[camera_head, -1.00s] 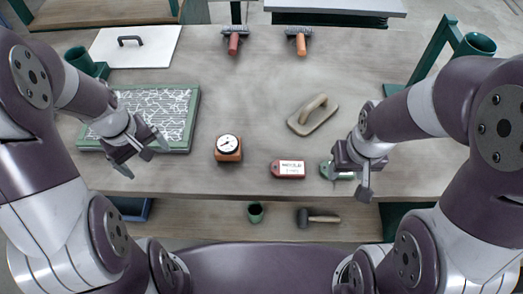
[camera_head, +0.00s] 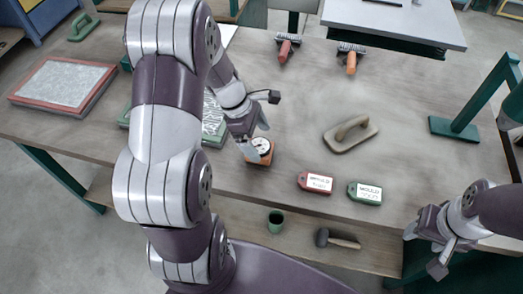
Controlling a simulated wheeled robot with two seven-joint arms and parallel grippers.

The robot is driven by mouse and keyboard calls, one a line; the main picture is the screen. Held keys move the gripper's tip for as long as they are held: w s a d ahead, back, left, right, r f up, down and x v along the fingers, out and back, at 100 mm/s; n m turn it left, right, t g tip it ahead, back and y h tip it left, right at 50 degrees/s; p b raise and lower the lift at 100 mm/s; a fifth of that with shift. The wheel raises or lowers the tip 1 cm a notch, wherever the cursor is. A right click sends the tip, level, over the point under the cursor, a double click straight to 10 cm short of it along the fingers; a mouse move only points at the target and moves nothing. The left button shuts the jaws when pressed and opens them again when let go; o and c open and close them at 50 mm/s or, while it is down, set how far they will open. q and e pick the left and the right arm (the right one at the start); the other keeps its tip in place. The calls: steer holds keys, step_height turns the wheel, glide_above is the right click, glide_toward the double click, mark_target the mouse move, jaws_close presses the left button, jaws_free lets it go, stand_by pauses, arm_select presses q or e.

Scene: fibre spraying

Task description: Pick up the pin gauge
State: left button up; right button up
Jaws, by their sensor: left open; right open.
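The pin gauge (camera_head: 262,153), a white round dial on an orange-brown block, stands on the workbench (camera_head: 300,100) near the middle of its front part. My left gripper (camera_head: 256,139) is open, with its fingers right at the gauge's upper left side. One finger overlaps the dial's left edge in the picture; I cannot tell whether it touches. My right gripper (camera_head: 441,252) is open and empty at the lower right, by the bench's front edge, far from the gauge.
A red tag (camera_head: 315,182) and a green tag (camera_head: 365,193) lie right of the gauge. A trowel float (camera_head: 350,133) lies behind them. A red-framed panel (camera_head: 64,84) is at left. A cup (camera_head: 275,222) and a mallet (camera_head: 337,239) sit on the lower shelf.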

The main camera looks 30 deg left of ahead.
mark_target(259, 145)
arm_select(q)
steer(key=x, duration=0.4)
steer(key=shift+s+a+f, duration=0.2)
steer(key=shift+f, duration=0.2)
steer(key=shift+w+d+f, duration=0.15)
steer(key=shift+d+f, duration=0.05)
steer(key=shift+f, duration=0.1)
steer(key=c, duration=1.2)
steer(key=shift+r, duration=0.1)
